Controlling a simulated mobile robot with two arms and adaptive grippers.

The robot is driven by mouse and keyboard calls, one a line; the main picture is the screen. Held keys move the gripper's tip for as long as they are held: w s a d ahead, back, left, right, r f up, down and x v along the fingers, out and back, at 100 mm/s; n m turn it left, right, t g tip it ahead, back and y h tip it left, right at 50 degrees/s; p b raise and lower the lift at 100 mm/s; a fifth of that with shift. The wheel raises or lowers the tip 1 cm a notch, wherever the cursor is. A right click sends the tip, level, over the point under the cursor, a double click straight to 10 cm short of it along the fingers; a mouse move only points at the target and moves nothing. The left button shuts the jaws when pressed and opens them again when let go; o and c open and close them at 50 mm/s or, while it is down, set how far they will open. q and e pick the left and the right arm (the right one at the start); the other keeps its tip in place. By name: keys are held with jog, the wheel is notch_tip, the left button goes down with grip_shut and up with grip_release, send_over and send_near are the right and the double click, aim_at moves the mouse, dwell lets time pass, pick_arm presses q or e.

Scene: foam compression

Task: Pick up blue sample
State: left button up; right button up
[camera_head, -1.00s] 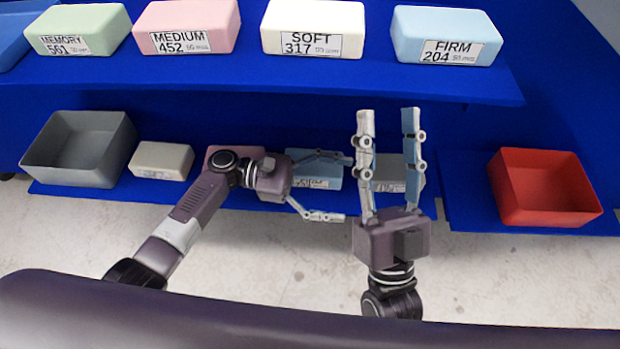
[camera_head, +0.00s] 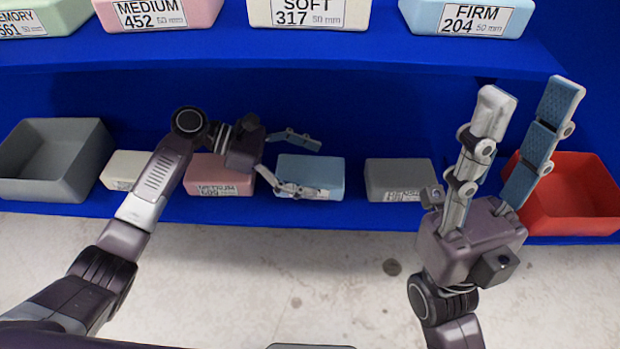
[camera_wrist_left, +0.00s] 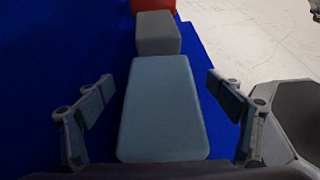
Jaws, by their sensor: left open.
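The blue sample (camera_head: 318,172) lies on the lower blue shelf, between a pink block and a dark grey block. My left gripper (camera_head: 308,167) is open at it, with one finger behind the block and one in front. In the left wrist view, the blue sample (camera_wrist_left: 162,112) lies between the two spread fingers (camera_wrist_left: 160,95), with gaps on both sides. My right gripper (camera_head: 538,90) is open and empty, pointing up in front of the red bin.
A pink block (camera_head: 215,170), a cream block (camera_head: 122,168) and a grey block (camera_head: 400,178) share the lower shelf. A grey bin (camera_head: 60,185) is at left, a red bin (camera_head: 580,205) at right. The upper shelf holds larger labelled blocks, including a blue FIRM one (camera_head: 425,14).

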aim_at(319, 170)
pick_arm(q)
jog(key=b+x, duration=0.1)
jog(key=x, duration=0.3)
jog(key=shift+f+b, duration=0.1)
jog(key=shift+b, duration=0.3)
jog(key=c, duration=1)
